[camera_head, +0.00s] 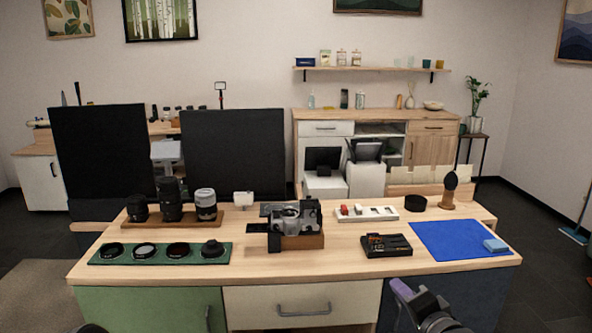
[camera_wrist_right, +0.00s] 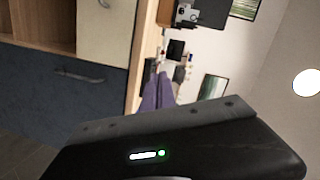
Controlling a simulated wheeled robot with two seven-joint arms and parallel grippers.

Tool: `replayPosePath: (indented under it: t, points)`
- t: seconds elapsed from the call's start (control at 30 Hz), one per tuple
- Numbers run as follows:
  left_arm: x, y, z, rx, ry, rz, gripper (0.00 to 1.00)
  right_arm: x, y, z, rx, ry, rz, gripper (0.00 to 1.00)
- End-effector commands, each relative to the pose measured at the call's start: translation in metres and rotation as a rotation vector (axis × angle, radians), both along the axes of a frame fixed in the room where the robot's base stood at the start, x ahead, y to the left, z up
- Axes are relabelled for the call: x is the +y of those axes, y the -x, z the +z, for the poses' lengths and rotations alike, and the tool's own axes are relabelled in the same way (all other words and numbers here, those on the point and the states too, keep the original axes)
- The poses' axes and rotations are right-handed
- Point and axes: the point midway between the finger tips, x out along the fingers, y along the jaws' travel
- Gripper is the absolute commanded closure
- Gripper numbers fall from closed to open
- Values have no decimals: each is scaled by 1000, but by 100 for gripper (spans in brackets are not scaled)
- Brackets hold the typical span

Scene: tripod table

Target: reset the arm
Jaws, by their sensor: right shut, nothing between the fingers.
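My right gripper (camera_head: 402,288) is low in the head view, in front of the table's front edge at the right. Its purple fingers also show in the right wrist view (camera_wrist_right: 157,93), close together and empty. It touches nothing that I can see. My left gripper is not in view; only a small dark part shows at the bottom left edge of the head view. The tripod table (camera_head: 350,268) has a light wood top. A camera (camera_head: 291,217) sits on a wooden block in its middle.
Lenses stand on a wooden tray (camera_head: 228,214); caps or filters lie on a green mat (camera_head: 104,260). To the right are a white battery holder (camera_head: 349,214), a black tray (camera_head: 387,245), a blue cloth (camera_head: 448,240) and a brush (camera_head: 450,183). Drawer handles (camera_head: 304,311) protrude from the table's front.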

Motion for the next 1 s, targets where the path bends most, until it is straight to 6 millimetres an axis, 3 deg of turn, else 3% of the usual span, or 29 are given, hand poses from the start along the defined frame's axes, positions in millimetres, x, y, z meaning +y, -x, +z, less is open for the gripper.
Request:
replayPosePath:
  t: [0.17, 0.27, 0.4, 0.5, 0.6, 0.73, 0.83, 1.0]
  points:
    - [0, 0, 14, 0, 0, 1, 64, 1, 21, -94, 199, 213, 44, 100]
    - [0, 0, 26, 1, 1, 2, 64, 21, 53, -165, 360, 333, 150, 100]
    - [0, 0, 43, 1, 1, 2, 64, 64, 123, -249, 572, 449, 360, 100]
    - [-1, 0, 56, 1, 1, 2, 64, 93, 184, -294, 714, 494, 514, 100]
    - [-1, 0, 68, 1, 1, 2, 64, 116, 245, -322, 841, 505, 636, 100]
    - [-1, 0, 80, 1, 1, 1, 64, 134, 303, -341, 957, 510, 732, 100]
    - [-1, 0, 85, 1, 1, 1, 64, 144, 325, -345, 986, 527, 790, 100]
    - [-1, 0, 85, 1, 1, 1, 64, 150, 327, -344, 978, 538, 812, 100]
